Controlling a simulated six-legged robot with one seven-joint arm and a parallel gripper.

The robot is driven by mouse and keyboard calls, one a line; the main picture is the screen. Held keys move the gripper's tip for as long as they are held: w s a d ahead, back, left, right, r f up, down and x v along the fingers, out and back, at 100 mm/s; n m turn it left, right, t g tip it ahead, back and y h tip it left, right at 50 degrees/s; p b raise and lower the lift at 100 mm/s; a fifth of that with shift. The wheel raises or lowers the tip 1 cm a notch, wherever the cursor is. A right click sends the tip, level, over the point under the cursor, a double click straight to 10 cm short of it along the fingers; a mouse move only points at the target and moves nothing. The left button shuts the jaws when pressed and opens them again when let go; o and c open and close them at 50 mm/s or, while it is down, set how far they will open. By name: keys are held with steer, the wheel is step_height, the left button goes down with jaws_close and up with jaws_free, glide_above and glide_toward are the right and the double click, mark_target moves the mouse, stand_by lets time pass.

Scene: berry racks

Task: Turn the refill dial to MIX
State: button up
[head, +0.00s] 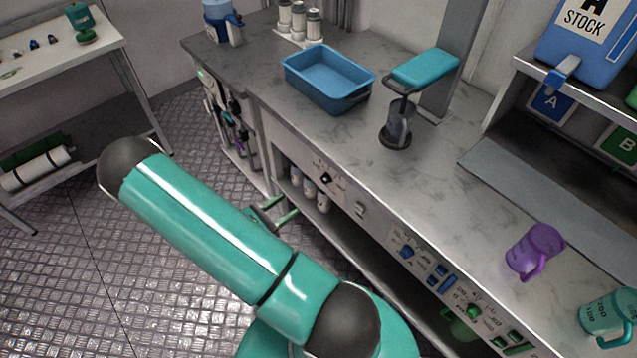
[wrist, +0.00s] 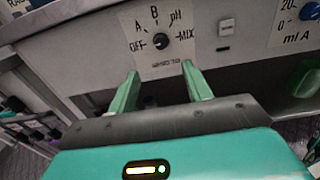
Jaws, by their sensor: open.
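The refill dial (wrist: 161,42) is a small dark knob on a pale label plate in the wrist view, ringed by the marks OFF, A, B, pH and MIX. MIX is at its right; I cannot tell which mark the knob points to. In the head view the dial (head: 326,179) sits on the bench's front panel. My gripper (wrist: 160,74) is open and empty, its two green fingers apart just below the dial and not touching it. In the head view my gripper (head: 275,212) is partly hidden behind my teal arm.
A small switch (wrist: 226,27) and a blue knob (wrist: 309,11) lie right of the dial. The bench top (head: 345,137) carries a blue tray (head: 325,92), a purple jug (head: 535,249) and a teal jug (head: 609,316). Open shelves with bottles lie below the panel.

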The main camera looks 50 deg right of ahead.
mark_target(323, 180)
steer(key=x, duration=1.3)
steer(key=c, duration=1)
